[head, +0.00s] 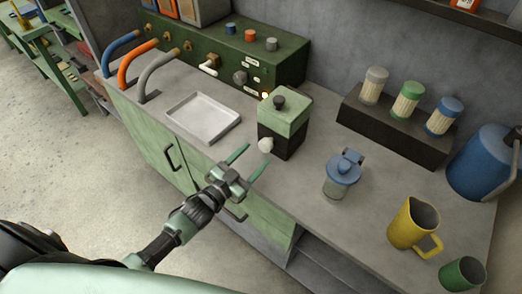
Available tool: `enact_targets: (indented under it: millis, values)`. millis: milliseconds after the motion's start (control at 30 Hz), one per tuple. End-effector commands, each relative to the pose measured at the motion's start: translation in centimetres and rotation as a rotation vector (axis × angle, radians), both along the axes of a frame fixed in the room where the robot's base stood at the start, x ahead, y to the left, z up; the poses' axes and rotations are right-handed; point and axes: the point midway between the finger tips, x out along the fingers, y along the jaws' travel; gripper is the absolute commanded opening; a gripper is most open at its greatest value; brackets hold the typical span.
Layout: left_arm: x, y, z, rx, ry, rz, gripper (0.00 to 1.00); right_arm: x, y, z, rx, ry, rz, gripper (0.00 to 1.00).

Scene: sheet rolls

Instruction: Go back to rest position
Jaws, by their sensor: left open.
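My left gripper (248,164) is open and empty, with its two green fingers spread apart. Its arm comes in from the lower left. The gripper shows in front of the counter's front edge, just below and left of a green and black box-shaped device (283,138) with a dark knob on top and a white knob at its side. I cannot tell the exact gap between them. My right gripper is not in the picture.
The grey counter (300,190) holds a white tray (204,117), a blue-lidded jar (342,176), a yellow jug (412,224), a green cup (462,275) and a blue pitcher (480,162). A dark rack (393,130) bears three containers. Floor at left is clear.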

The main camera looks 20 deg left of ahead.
Motion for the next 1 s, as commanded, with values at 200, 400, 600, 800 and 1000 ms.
enact_targets:
  millis: [200,400,600,800,1000]
  values:
    - [-2.1,0.8,0.0,0.001,0.0,0.0,0.61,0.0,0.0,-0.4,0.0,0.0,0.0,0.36]
    - [-2.3,0.8,0.0,0.0,-0.001,0.0,0.61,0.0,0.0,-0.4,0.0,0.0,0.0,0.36]
    - [-2.2,0.8,0.0,0.0,-0.001,0.0,0.61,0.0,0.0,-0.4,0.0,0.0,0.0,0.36]
    - [-2.3,0.7,-0.1,0.0,0.009,0.004,0.61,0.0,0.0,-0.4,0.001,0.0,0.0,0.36]
    - [-3.3,0.2,-1.2,0.014,0.168,0.071,0.61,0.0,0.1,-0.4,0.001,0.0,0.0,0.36]
